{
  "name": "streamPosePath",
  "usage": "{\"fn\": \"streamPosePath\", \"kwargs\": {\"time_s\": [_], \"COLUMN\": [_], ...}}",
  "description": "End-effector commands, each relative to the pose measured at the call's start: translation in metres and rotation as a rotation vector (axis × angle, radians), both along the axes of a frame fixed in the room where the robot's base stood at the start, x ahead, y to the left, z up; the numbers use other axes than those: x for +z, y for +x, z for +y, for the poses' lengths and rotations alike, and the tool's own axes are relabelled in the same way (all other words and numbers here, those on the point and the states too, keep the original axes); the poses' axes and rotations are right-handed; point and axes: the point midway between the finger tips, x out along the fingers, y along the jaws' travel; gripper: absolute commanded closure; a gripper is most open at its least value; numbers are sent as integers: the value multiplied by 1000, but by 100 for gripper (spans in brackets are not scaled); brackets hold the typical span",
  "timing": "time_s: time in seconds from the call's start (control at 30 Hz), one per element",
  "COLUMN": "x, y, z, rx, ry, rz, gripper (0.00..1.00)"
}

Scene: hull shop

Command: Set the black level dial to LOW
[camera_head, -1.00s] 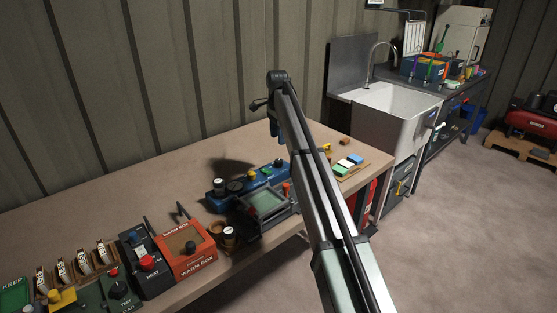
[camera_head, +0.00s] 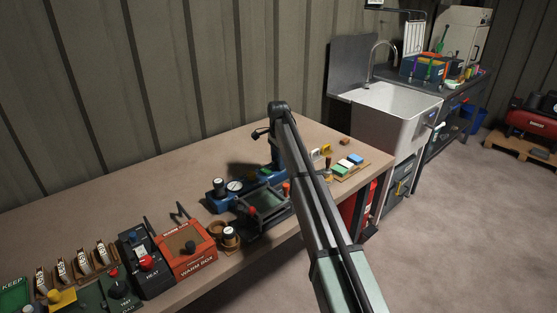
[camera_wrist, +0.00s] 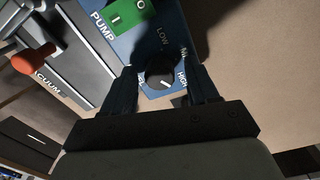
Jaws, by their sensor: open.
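The black level dial (camera_wrist: 162,72) sits on a blue pump panel (camera_wrist: 195,20) in the wrist view. Its pale pointer mark faces the lower side, toward the HIGH lettering rather than LOW. LOW is printed above the dial and HIGH to its lower right; the lettering to its left is partly covered by a finger. My gripper (camera_wrist: 160,76) is open, one finger on each side of the dial. I cannot tell whether they touch it. In the head view my gripper (camera_head: 279,164) is down at the right end of the blue panel (camera_head: 215,205), hiding the dial.
A green PUMP switch (camera_wrist: 127,16) is above the dial, and an orange-knobbed lever (camera_wrist: 27,60) stands to the left. In the head view a dark framed tray (camera_head: 266,202) sits in front of the panel, and colored blocks (camera_head: 347,165) lie right. The bench behind is clear.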

Motion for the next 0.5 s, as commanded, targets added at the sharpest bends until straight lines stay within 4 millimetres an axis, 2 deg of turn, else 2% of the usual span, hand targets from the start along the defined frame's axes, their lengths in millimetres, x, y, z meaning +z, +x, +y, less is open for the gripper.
{"fn": "streamPosePath", "kwargs": {"time_s": [0.13,0.5], "x": [0,0], "y": [0,0], "z": [0,0], "rx": [0,0], "ry": [0,0], "rz": [0,0], "gripper": [43,78]}}
